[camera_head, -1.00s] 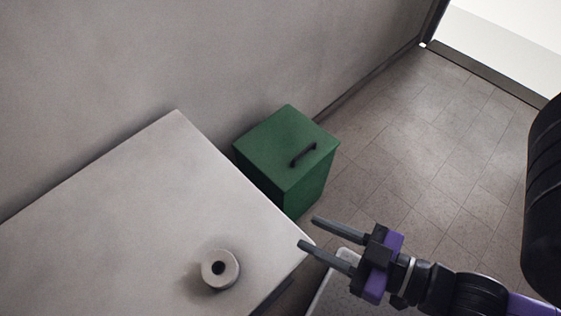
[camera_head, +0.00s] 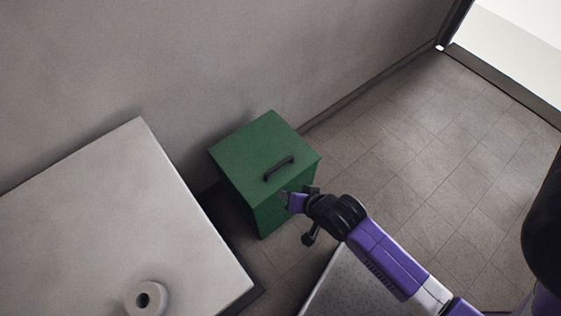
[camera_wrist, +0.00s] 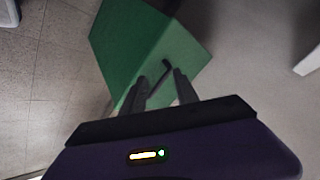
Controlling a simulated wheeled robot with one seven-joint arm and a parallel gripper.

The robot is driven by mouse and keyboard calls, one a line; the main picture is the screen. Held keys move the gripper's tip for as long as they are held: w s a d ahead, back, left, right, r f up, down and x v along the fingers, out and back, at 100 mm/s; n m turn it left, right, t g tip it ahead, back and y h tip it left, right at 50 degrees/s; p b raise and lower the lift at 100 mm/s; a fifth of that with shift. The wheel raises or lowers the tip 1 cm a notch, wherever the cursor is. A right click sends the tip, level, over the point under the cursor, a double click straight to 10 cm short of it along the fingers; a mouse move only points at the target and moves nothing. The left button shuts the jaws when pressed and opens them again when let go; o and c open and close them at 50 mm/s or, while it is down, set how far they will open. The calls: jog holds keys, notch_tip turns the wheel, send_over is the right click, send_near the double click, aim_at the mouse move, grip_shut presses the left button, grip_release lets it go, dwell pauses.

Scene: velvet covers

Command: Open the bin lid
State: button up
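The green bin (camera_head: 262,165) stands on the floor against the wall with its lid (camera_head: 250,145) shut. A black bar handle (camera_head: 279,168) sits on the lid near its front right edge. My gripper (camera_head: 285,195) is close to the bin's front side, near the handle, and its fingers are mostly hidden in the head view. In the wrist view my gripper (camera_wrist: 160,80) has two fingers spread apart, with the handle (camera_wrist: 163,72) showing between and beyond their tips. I cannot tell whether they touch it. The green bin (camera_wrist: 140,40) fills the upper middle there.
A pale table (camera_head: 120,220) stands left of the bin, with a round ring-shaped object (camera_head: 146,298) near its front edge. The wall (camera_head: 200,60) is behind the bin. The tiled floor (camera_head: 430,150) to the right is open.

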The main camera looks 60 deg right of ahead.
jog(key=w+d+f+m+g, duration=0.3)
jog(key=w+d+m, duration=0.2)
jog(key=w+d, duration=0.1)
jog(key=m+g+y, duration=0.2)
jog(key=m, duration=0.3)
send_near(280, 165)
jog(key=shift+b+x, duration=0.5)
jog(key=shift+x, duration=3.55)
jog(key=shift+w, duration=0.15)
grip_shut()
